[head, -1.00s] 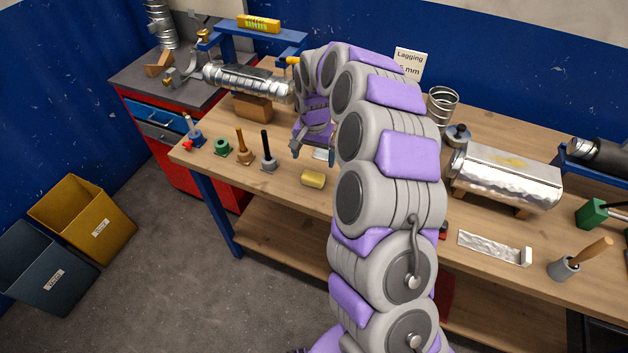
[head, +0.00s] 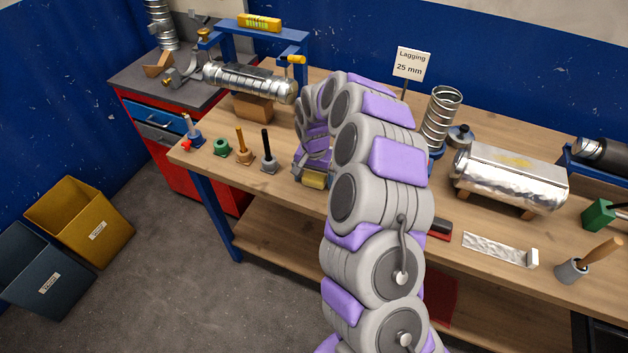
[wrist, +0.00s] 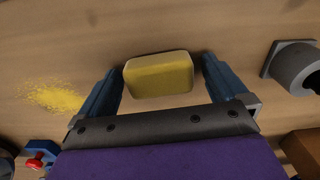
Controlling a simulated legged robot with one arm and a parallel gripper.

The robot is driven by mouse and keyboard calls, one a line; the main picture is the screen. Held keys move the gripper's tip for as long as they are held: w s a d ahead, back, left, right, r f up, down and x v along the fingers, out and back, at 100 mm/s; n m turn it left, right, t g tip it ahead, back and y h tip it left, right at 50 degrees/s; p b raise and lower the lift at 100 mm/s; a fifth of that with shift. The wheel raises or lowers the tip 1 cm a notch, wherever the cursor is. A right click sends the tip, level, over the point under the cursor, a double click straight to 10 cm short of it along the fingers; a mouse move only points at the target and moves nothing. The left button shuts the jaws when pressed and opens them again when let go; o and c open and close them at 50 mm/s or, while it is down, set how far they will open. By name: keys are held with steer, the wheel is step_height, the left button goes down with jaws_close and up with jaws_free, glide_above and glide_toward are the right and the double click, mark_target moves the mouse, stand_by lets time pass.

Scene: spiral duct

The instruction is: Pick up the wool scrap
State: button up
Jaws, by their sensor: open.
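The wool scrap (head: 313,180) is a small yellow block on the wooden workbench, near its front edge in the head view. In the wrist view the scrap (wrist: 158,75) lies between the two blue fingers of my gripper (wrist: 161,82). The fingers are open, one on each side, with a narrow gap showing beside the block. In the head view my gripper (head: 312,172) is at the scrap, and my arm hides part of the bench around it.
To the left stand a black-handled tool (head: 267,152), a wooden-handled tool (head: 243,150) and a green ring (head: 222,147). A metal duct (head: 250,82) rests behind. Yellow powder (wrist: 52,97) lies on the bench in the wrist view. A foil strip (head: 498,248) lies to the right.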

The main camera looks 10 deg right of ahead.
steer(key=shift+c, duration=0.3)
steer(key=c, duration=0.9)
steer(key=shift+r, duration=0.2)
